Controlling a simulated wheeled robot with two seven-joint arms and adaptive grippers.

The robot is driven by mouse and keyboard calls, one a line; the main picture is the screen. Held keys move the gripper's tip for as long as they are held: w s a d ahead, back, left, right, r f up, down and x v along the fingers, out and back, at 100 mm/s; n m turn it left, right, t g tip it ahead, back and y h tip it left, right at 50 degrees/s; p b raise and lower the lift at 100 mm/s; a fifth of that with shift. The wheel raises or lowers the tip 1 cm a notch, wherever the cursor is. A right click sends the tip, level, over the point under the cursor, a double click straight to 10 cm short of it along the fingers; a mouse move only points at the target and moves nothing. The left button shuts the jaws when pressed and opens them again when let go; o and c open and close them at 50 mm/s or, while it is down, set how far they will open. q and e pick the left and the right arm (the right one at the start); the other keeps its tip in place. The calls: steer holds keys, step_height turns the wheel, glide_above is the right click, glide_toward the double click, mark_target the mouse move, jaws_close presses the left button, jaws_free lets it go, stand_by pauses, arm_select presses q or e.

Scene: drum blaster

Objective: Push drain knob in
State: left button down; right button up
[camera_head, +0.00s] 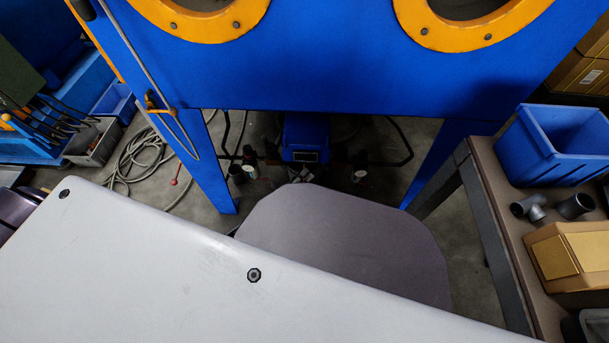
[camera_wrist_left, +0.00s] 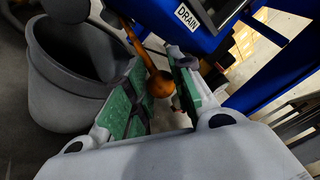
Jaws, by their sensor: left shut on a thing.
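The DRAIN label (camera_wrist_left: 188,17) is on a blue part at the top of the left wrist view. Below it, an orange-brown ball knob (camera_wrist_left: 161,84) on a rod sits between the green-padded fingers of my left gripper (camera_wrist_left: 156,76). The gripper is shut on this knob; the contact is partly hidden by the fingers. I cannot tell how far in the knob is. In the head view, neither gripper can be made out, and a large pale part of my own body covers the lower left.
The blue cabinet (camera_head: 320,75) with orange rings stands ahead on blue legs. A grey bin (camera_wrist_left: 60,95) is left of the gripper. A coiled hose (camera_head: 140,155) lies on the floor at left. A bench with a blue crate (camera_head: 562,143) is at right.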

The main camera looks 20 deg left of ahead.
arm_select(q)
steer(key=shift+w+r, duration=0.25)
steer(key=c, duration=1.5)
jaws_free()
steer(key=o, duration=0.3)
steer(key=shift+f, duration=0.1)
arm_select(e)
steer(key=shift+s+f, duration=0.2)
steer(key=shift+f, duration=0.05)
arm_select(q)
steer(key=v, duration=1.2)
arm_select(e)
steer(key=shift+w+r, duration=0.15)
